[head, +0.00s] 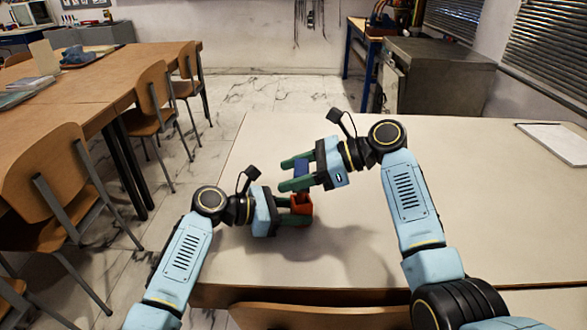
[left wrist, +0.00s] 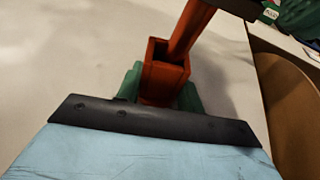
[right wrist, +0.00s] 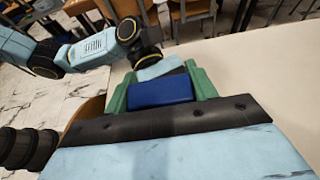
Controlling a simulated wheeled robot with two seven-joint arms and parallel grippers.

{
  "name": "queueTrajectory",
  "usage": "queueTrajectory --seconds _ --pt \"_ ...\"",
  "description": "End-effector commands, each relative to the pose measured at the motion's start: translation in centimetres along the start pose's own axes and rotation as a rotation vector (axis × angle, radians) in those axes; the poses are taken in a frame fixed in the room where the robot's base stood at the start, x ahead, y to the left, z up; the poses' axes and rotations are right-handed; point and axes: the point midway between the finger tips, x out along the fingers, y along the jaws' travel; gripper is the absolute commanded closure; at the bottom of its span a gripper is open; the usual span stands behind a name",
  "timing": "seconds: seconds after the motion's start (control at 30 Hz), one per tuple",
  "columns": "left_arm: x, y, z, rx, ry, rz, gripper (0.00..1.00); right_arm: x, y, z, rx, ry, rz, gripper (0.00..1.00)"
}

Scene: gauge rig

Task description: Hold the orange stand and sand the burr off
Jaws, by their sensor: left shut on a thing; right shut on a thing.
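The orange stand (head: 304,204) sits on the pale table near its front-left part. My left gripper (head: 292,209) is shut on its lower, box-like part; in the left wrist view the stand (left wrist: 166,85) shows between the green fingers, with a slanted orange post rising up and right. My right gripper (head: 284,175) is shut on a blue block (head: 301,167), held just above the stand. The block (right wrist: 160,92) also shows between the fingers in the right wrist view. A dark piece covers the post's top in the left wrist view. I cannot make out the burr.
The table (head: 480,190) is clear to the right, apart from a white pad (head: 558,142) at its far right. A chair back (head: 320,315) stands against the front edge. Wooden chairs (head: 55,180) and another table are to the left.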

Motion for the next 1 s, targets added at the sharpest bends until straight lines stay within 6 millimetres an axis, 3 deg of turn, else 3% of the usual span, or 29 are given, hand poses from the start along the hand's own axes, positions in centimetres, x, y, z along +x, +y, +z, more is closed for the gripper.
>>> queueTrajectory --seconds 0.03,0.5,1.0 --pt "0.1 -0.1 -0.3 -0.004 0.004 -0.001 0.76 0.3 0.5 -0.7 0.011 0.010 0.009 0.68" --pt "0.0 0.0 -0.3 -0.005 0.004 0.001 0.76 0.3 1.0 -0.8 0.014 0.012 0.011 0.68" --pt "0.0 0.0 -0.2 -0.003 0.003 0.001 0.76 0.2 -1.4 -0.7 0.013 0.011 0.009 0.68"
